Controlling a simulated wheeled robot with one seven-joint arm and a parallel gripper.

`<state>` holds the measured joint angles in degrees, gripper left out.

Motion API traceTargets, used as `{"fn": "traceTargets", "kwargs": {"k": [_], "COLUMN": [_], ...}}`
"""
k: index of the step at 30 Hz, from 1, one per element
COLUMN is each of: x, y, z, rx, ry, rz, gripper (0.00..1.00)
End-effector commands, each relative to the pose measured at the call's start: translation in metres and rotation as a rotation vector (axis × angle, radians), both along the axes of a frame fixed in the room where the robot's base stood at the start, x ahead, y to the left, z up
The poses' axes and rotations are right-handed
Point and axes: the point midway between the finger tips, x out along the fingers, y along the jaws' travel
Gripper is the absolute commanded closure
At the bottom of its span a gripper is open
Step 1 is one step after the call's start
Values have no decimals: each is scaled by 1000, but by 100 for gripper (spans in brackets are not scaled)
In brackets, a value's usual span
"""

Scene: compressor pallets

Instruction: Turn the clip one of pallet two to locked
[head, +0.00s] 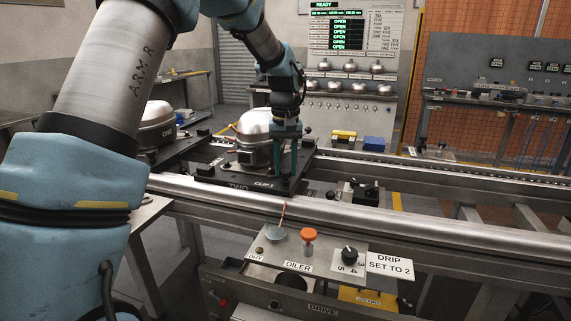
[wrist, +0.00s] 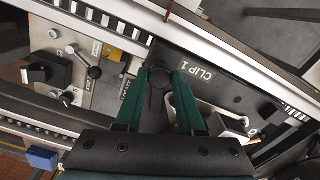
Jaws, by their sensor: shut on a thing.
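Pallet two (head: 208,172) is a black plate on the conveyor rails, marked TWO, and carries a silver domed compressor (head: 252,124). My gripper (head: 285,174) points down at the pallet's front right corner, beside the CLIP 1 label. In the wrist view my gripper (wrist: 161,84) has its green fingers closed on clip one (wrist: 160,77), a dark round-headed piece beside the white CLIP 1 lettering. The fingers cover the clip's sides, and I cannot tell its exact turn. In the head view the clip is hidden by the fingers.
Another compressor (head: 157,126) on a pallet stands to the left. A steel front rail (head: 350,215) runs before pallet two. The oiler panel (head: 318,262) with an orange knob is below it. A wall board (head: 350,30) shows READY and several OPEN rows.

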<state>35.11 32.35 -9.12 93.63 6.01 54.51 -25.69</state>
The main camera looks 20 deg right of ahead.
Motion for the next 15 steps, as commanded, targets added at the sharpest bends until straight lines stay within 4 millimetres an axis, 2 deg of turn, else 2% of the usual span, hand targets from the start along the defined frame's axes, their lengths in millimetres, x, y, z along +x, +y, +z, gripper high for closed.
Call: {"fn": "traceTargets", "kwargs": {"k": [15], "x": [1], "y": [0], "z": [2], "rx": [-1], "ry": [-3], "rz": [387], "gripper": [100]}}
